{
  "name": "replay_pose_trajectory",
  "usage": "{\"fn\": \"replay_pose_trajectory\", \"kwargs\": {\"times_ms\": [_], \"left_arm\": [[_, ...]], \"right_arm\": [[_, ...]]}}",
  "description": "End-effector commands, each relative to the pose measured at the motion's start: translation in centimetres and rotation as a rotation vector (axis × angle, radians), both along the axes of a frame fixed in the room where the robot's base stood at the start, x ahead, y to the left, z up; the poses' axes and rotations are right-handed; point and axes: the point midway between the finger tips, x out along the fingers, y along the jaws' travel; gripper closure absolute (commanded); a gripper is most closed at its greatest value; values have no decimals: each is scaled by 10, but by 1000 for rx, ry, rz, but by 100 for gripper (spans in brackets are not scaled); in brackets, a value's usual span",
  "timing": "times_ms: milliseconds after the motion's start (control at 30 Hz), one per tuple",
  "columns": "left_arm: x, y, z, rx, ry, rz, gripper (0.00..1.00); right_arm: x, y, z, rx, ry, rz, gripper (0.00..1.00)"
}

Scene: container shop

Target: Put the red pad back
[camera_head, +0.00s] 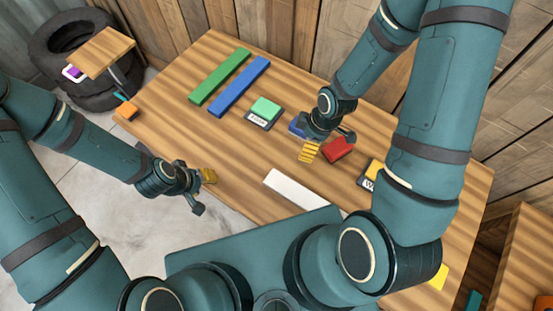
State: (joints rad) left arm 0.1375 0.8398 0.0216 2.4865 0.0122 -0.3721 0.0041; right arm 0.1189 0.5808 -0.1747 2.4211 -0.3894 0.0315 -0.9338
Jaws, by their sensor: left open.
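The red pad (338,150) is a small red block near the middle right of the wooden table. My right gripper (328,142) is just above and beside it, pointing down, with its fingers spread; I cannot tell whether a finger touches the pad. A blue pad (296,125) is partly hidden behind the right gripper. A green pad (266,106) sits on a dark block with a white label. A yellow pad (373,168) sits on a similar labelled block, partly hidden by my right arm. My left gripper (203,191) is open and empty at the table's front left edge.
Long green (220,76) and blue (239,86) bars lie at the table's back left. A white bar (296,190) lies near the front. A plank wall (280,35) stands behind. Black tyres (62,42) and a small stool (103,50) are at far left.

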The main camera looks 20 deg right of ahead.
Motion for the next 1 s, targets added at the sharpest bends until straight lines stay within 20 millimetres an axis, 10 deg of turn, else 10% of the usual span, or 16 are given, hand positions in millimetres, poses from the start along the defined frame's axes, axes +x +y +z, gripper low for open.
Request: {"fn": "replay_pose_trajectory", "kwargs": {"times_ms": [400,1000], "left_arm": [[0,0,0,0,0,0,53],[0,0,10,-2,-1,0,53]], "right_arm": [[-13,95,-45,250,214,-1052,16],[-14,101,-38,272,239,-1171,16]]}}
